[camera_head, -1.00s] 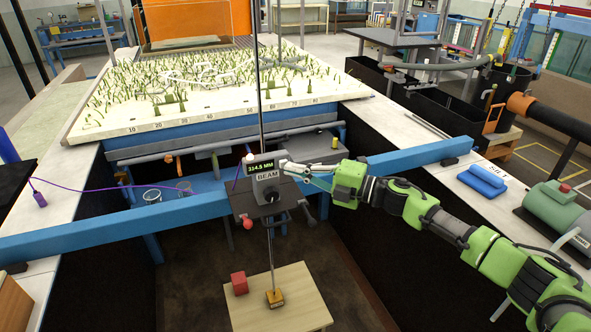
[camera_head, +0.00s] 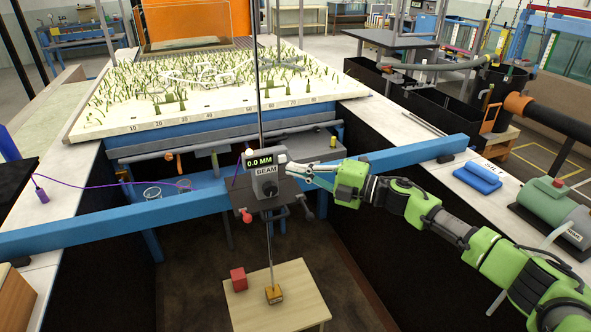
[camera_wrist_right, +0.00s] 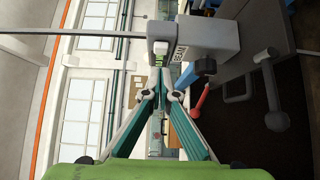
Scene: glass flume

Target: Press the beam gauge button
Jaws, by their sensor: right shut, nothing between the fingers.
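The beam gauge (camera_head: 265,184) is a grey box labelled BEAM on a blue crossbeam, with a thin upright rod through it. Its display (camera_head: 260,163) reads 0.0 MM. My right gripper (camera_head: 290,167) is shut and empty at the gauge's right side, with its fingertips close to the upper housing. In the right wrist view the shut fingertips (camera_wrist_right: 165,76) point at a small pale block on the gauge (camera_wrist_right: 212,40). I cannot tell whether they touch it, and the button itself is not clearly distinguishable. My left gripper is not in view.
The blue crossbeam (camera_head: 400,157) spans the flume. A blue pad (camera_head: 478,179) and green motor (camera_head: 550,208) stand on the right ledge.

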